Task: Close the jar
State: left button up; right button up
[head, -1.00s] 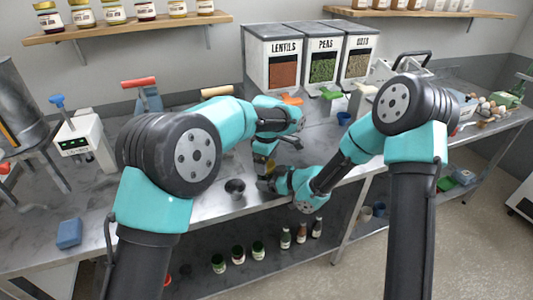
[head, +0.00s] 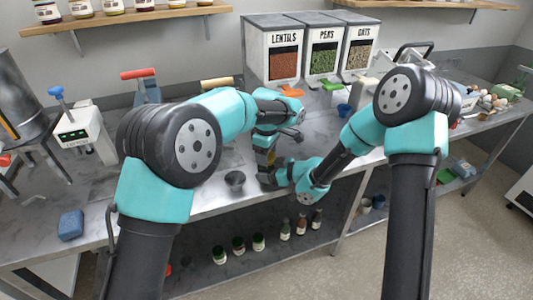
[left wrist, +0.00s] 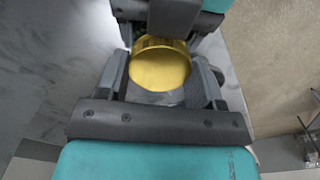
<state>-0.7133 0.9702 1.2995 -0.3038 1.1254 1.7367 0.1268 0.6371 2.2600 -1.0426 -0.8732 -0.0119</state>
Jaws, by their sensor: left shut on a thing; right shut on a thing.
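A round gold lid (left wrist: 160,68) sits between the two fingers of my left gripper (head: 266,158) in the left wrist view, and the fingers are shut on it. In the head view only a small yellowish patch shows there. My right gripper (head: 272,176) is close below the left one, just above the bench's front edge. Its dark jaw also shows at the top of the left wrist view, right beside the lid. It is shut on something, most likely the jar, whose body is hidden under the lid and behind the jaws. I cannot tell how the lid is seated.
A small dark cup (head: 235,180) stands on the metal bench (head: 205,207), left of the grippers. A blue block (head: 70,225) lies far left, and a white scale (head: 82,132) stands behind it. Lentil, peas and oats bins (head: 272,55) stand at the back. Several bottles are on the shelf below.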

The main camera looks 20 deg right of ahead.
pick_arm(q)
jog(key=m, duration=0.3)
jog(key=o, duration=1)
jog(key=shift+r, duration=2.25)
jog(key=shift+c, duration=0.2)
